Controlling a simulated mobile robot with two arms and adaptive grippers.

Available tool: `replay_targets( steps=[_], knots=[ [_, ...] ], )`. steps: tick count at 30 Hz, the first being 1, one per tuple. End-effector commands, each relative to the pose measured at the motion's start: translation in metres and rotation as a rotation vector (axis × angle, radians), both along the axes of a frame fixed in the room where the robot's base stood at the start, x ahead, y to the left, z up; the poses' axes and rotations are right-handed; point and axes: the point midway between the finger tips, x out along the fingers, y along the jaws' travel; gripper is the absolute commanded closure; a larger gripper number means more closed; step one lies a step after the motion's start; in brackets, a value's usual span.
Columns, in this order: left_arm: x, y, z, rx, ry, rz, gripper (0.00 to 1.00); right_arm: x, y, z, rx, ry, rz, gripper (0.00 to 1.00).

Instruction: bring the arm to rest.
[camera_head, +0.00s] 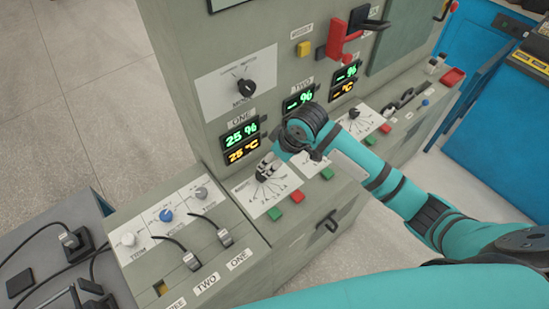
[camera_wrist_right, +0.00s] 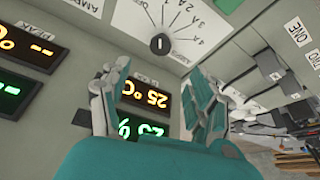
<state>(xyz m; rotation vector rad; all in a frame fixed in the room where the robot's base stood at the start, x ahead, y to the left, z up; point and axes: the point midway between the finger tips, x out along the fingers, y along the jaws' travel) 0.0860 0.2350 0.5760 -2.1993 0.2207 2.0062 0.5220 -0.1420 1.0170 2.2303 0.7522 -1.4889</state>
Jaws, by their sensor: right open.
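My right arm (camera_head: 385,185) is teal with dark joints. It reaches in from the lower right across the grey console. Its gripper (camera_head: 267,165) is just above the dial marked in amps at the section labelled ONE. In the right wrist view, the two fingers of the gripper (camera_wrist_right: 160,70) are apart with nothing between them. The amp dial's knob (camera_wrist_right: 160,43) shows beyond the fingertips, apart from them as far as I can tell. My left gripper is out of view.
The display for ONE (camera_head: 241,142) reads 25 % and 25 °C; the displays for TWO (camera_head: 298,97) and beyond show dashes. Green and red buttons (camera_head: 297,197) line the console's front. A red lever (camera_head: 338,40) sticks out above. Open floor (camera_head: 75,90) lies left.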

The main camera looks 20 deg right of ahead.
Motion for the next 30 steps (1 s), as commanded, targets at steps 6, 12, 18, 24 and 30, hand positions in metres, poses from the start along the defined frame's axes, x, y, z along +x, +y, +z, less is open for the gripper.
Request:
replay_targets(
  steps=[6, 12, 18, 24, 30],
  knots=[
    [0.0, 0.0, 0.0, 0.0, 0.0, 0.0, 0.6, 0.0, 0.0, 0.0, 0.0, 0.0, 0.0, 0.38],
    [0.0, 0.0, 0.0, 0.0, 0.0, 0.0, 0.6, -0.01, 0.006, -0.005, 0.009, 0.003, 0.001, 0.38],
    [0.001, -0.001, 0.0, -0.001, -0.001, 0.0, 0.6, -0.08, 0.023, -0.025, 0.056, 0.011, -0.052, 0.38],
    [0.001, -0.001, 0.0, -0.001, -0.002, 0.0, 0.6, -0.149, 0.005, -0.029, 0.058, 0.016, -0.2, 0.38],
    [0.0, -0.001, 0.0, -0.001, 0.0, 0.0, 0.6, -0.193, -0.02, -0.027, 0.023, 0.033, -0.319, 0.38]
  ],
)
